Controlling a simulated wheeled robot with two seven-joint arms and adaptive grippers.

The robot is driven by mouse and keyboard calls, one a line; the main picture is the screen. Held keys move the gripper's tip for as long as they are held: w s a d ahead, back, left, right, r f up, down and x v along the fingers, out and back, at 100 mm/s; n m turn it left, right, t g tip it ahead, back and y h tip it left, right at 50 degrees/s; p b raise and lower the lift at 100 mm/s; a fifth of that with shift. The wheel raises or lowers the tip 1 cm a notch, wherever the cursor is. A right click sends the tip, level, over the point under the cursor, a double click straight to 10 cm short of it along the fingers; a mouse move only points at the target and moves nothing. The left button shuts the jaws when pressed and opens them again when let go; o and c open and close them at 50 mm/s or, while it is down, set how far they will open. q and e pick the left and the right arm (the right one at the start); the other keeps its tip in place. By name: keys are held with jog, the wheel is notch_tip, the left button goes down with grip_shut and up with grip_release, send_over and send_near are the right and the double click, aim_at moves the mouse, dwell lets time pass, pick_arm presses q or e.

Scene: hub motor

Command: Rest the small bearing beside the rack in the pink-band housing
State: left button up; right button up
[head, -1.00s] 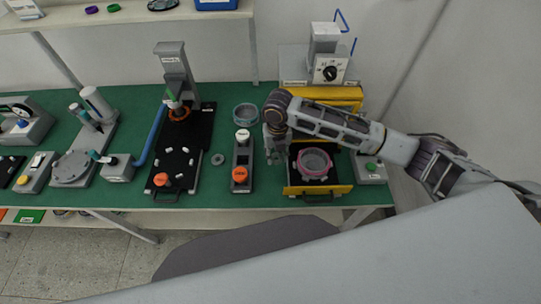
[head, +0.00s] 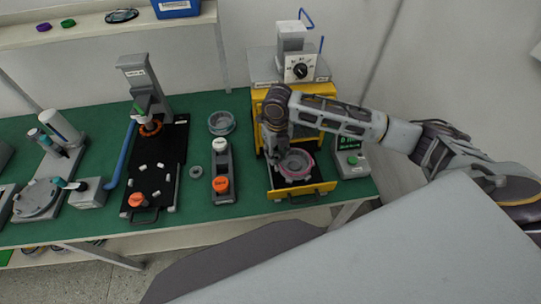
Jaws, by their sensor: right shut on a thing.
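The pink-band housing (head: 297,164), a grey ring with a pink band, sits in the pulled-out drawer of the yellow unit (head: 310,190). My right gripper (head: 276,155) points down at the housing's left rim and is shut on its wall; the fingertips are partly hidden. The small bearing (head: 196,172), a small grey ring, lies flat on the green table just left of the rack (head: 222,190). The rack is a narrow dark grey stand with a white-topped and an orange-topped piece. My left gripper is out of view.
A black press plate (head: 158,178) with several small white parts is to the left. Green table (head: 245,150) is clear between rack and drawer.

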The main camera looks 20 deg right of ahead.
jog(key=shift+s+d+f+n+b, duration=0.1)
jog(key=shift+d+f+n+b, duration=0.5)
jog(key=shift+d, duration=0.65)
jog(key=shift+s+d+f+n+b, duration=0.15)
jog(key=shift+d+f+b, duration=0.25)
jog(key=shift+d+b, duration=0.7)
jog(key=shift+d+f+n+b, duration=0.45)
jog(key=shift+d+f+b, duration=0.1)
jog(key=shift+d, duration=0.9)
jog(key=shift+f, duration=0.1)
jog(key=shift+f, duration=0.7)
jog(key=shift+f, duration=0.7)
jog(key=shift+f+p, duration=0.45)
jog(key=shift+p, duration=0.05)
jog(key=shift+f+p, duration=0.15)
jog(key=shift+p, duration=0.7)
dwell(1.3)
